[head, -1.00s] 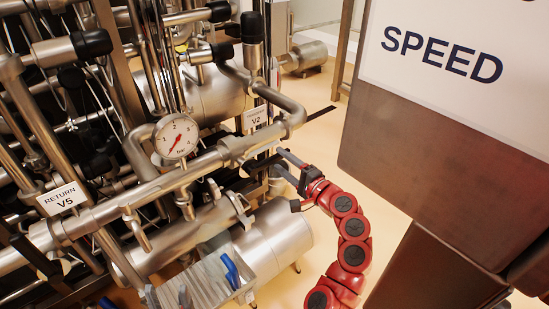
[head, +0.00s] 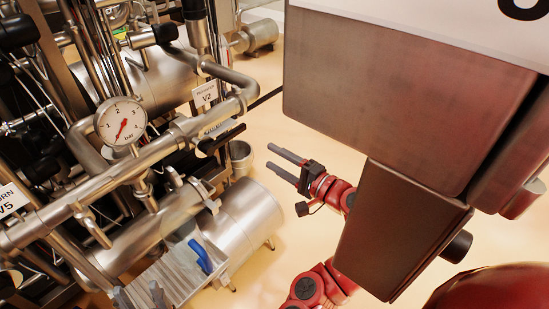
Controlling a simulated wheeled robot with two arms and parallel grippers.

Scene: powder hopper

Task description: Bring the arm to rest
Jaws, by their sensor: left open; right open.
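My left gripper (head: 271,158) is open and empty. Its two grey fingers point left and stand apart over the bare floor, right of the pipework. Part of its red arm (head: 318,285) shows below, and a brown metal box hides the stretch between. A black valve handle (head: 222,139) lies left of the fingertips, near the V2 label (head: 205,94), with a visible gap between. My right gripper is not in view.
The brown metal box (head: 400,95) with a white panel fills the upper right. Pipes, a pressure gauge (head: 121,122), a steel tank (head: 250,215) and a tray with a blue handle (head: 200,256) crowd the left. Floor (head: 275,125) shows between.

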